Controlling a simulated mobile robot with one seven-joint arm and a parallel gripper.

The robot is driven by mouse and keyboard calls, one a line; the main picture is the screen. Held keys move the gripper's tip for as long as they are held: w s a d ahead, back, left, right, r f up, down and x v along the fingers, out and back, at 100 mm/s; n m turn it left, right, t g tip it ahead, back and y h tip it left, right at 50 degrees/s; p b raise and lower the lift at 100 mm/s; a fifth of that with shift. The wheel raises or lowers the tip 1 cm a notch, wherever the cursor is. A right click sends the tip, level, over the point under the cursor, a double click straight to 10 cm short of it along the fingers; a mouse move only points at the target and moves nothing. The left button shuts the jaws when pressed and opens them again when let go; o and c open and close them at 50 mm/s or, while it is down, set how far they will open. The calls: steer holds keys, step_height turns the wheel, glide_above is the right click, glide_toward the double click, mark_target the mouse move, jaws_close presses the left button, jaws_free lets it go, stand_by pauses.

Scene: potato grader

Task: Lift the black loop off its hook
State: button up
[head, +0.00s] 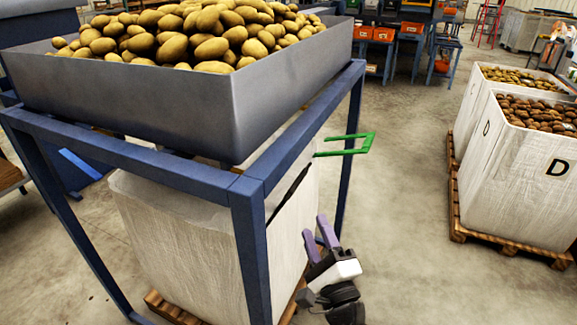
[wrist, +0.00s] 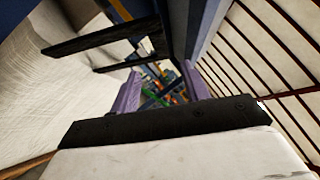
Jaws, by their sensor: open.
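A thin black strap, which I take for the black loop (head: 288,190), slants down beside the blue frame in the head view. Its upper end is near a green bracket (head: 362,143), which looks like the hook; I cannot tell exactly how they touch. In the wrist view two black bars (wrist: 105,37) joined at a dark end cross the upper left, probably the loop. My gripper (head: 315,224) has purple fingers pointing up, below the green bracket and right of the strap's lower end. In the wrist view my gripper (wrist: 162,70) is open, with nothing held between the fingers.
A grey hopper (head: 190,105) full of potatoes stands on a blue frame (head: 252,245), whose legs are close to my gripper. A white bulk bag (head: 180,240) sits beneath it. Potato-filled white boxes (head: 500,180) stand on pallets at right. Concrete floor between is clear.

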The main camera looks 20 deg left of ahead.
mark_target(298, 182)
steer(key=p+x, duration=0.5)
steer(key=x, duration=0.7)
steer(key=shift+w+a+r, duration=0.2)
steer(key=shift+r, duration=0.1)
steer(key=shift+w+a+r, duration=0.1)
steer(key=shift+w+a, duration=0.4)
steer(key=shift+w, duration=0.05)
jaws_close()
